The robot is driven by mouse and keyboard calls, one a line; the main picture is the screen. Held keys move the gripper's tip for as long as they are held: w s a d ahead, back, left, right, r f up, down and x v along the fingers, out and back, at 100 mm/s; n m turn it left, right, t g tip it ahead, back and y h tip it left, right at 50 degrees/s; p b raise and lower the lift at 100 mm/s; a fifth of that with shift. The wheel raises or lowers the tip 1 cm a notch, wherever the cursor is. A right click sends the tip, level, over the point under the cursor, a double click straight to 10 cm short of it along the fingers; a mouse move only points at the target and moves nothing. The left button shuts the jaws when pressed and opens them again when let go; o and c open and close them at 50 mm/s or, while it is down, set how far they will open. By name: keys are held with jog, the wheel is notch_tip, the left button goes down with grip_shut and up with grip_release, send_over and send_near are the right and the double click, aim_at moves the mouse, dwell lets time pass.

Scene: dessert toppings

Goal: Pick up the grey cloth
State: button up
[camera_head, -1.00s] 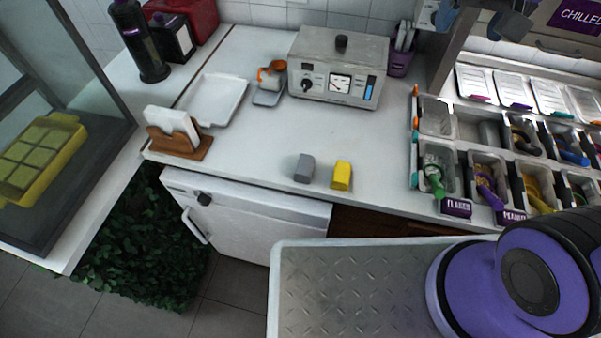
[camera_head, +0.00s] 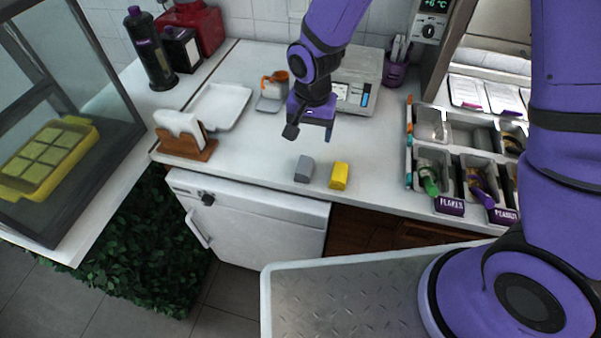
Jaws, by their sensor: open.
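The grey cloth (camera_head: 304,168) is a small grey block-like bundle near the front edge of the white counter (camera_head: 250,160). A yellow one (camera_head: 339,176) of like shape lies just to its right, with a small gap between them. My gripper (camera_head: 309,134) hangs above the counter, above and behind the grey cloth in the picture. Its jaws are open and empty, pointing down, and apart from both bundles.
A wooden holder with white napkins (camera_head: 182,133) and a white tray (camera_head: 217,106) stand to the left. A metal appliance (camera_head: 358,68) is behind my gripper. Topping tubs (camera_head: 432,170) stand to the right.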

aim_at(304, 164)
jog(key=shift+s+a+f, duration=0.1)
jog(key=shift+a+f, duration=0.1)
jog(key=shift+f, duration=1.9)
jog(key=shift+s+a+f, duration=0.1)
jog(key=shift+a+f, duration=0.15)
jog(key=shift+f, duration=1.8)
jog(key=shift+a+f, duration=0.2)
jog(key=shift+f, duration=1.9)
jog(key=c, duration=1)
